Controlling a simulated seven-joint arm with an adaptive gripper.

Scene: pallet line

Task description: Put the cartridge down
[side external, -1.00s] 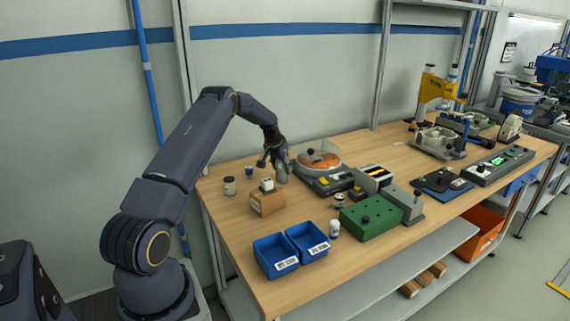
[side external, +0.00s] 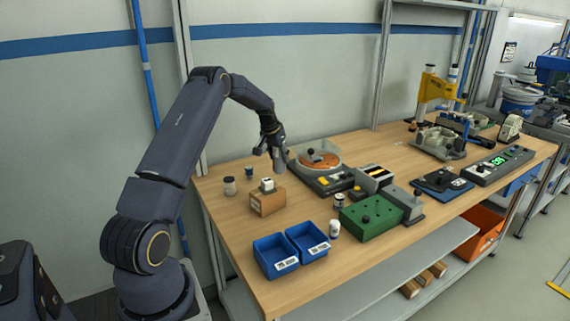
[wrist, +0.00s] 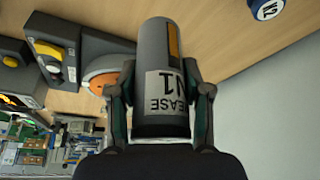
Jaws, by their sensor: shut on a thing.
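The cartridge (wrist: 163,75) is a grey cylinder with an orange stripe and a white label, partly reading "EASE" and "N1", upside down in the wrist view. My gripper (wrist: 160,95) is shut on it, one finger on each side. In the side view my gripper (side external: 270,149) holds the cartridge (side external: 279,160) nearly upright near the back of the workbench (side external: 290,270). It is left of the round dish machine. Its lower end appears above the bench top, though the exact gap is hard to judge.
A cardboard-coloured box (side external: 267,204) with a white item on top stands in front of my gripper. A white jar (side external: 229,186) and a small blue jar (side external: 249,171) stand left. The dish machine (side external: 328,183) is close right. Blue bins (side external: 275,256) and a green block (side external: 371,218) are nearer the front.

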